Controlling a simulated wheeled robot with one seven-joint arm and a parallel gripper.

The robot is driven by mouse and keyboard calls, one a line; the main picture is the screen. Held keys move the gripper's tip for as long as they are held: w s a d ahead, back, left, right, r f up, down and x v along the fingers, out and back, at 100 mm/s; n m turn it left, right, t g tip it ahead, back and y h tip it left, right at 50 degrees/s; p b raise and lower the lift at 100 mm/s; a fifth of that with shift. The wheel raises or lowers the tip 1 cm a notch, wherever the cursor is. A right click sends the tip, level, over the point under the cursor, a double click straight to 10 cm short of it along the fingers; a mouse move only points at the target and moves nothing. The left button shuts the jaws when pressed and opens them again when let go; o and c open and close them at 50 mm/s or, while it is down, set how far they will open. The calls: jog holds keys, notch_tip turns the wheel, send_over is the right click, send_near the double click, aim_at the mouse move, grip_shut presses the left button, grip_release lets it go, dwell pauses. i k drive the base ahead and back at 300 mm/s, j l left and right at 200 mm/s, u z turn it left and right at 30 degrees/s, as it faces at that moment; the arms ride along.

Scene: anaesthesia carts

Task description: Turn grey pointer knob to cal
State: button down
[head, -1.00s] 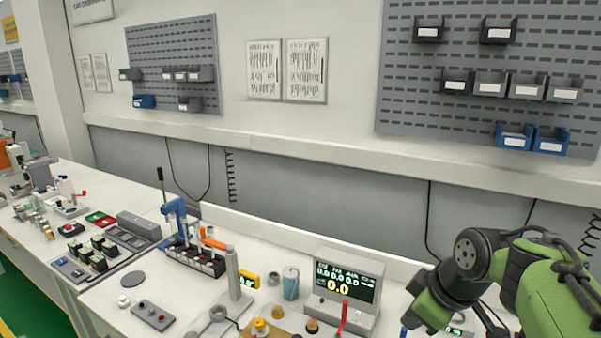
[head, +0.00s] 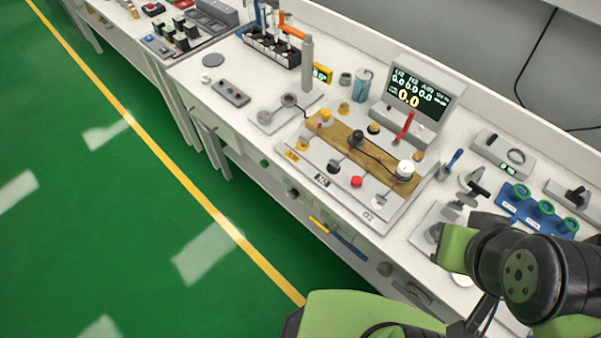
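I cannot pick out the grey pointer knob or a "cal" mark with certainty. Small round grey knobs sit on the bench's front face, one left of centre (head: 293,193) and one further right (head: 385,269) in the head view. Their pointers and markings are too small to read. My green and black arm reaches in at the lower right, over the bench's right part. My gripper's fingertips cannot be made out, and the arm hides part of the bench there.
On the bench stand a grey display unit (head: 440,92), a wooden board (head: 330,129) with several knobs and plugs, a blue can (head: 362,84) and a blue rack with green rings (head: 530,222). A yellow handle (head: 319,225) is on the front face. Green floor at left is clear.

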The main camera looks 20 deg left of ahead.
aim_at(293, 193)
jog(key=u, duration=1.25)
jog(key=i+j+u, duration=0.5)
jog(key=j, duration=0.3)
jog(key=i+j+u, duration=0.5)
jog(key=j, duration=0.15)
